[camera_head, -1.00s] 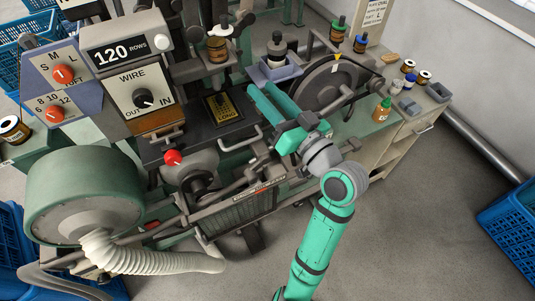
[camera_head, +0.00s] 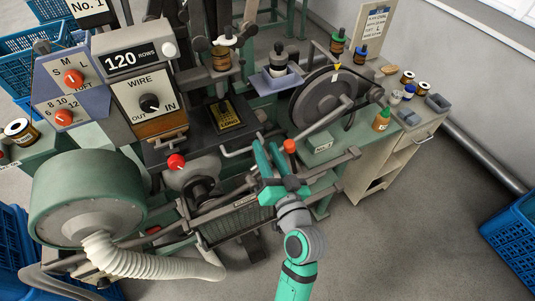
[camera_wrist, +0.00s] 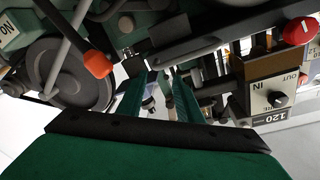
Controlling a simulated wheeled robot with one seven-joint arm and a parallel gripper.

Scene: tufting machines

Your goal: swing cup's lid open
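My gripper (camera_head: 268,148) is in front of the machine, right of the red knob (camera_head: 177,161). In the wrist view its two green fingers (camera_wrist: 157,84) stand apart with nothing between them, so it is open. No cup with a lid can be made out for certain. A brown jar (camera_head: 221,59) with a dark and white top is mounted on the machine, beyond and left of my gripper. A dark bottle with a pale band (camera_head: 279,56) stands in a blue-grey tray (camera_head: 263,83) farther back. My gripper touches neither.
An orange-tipped handle (camera_head: 290,146) is close to the right of my fingers; it also shows in the wrist view (camera_wrist: 97,64). Open floor (camera_head: 410,230) lies at lower right.

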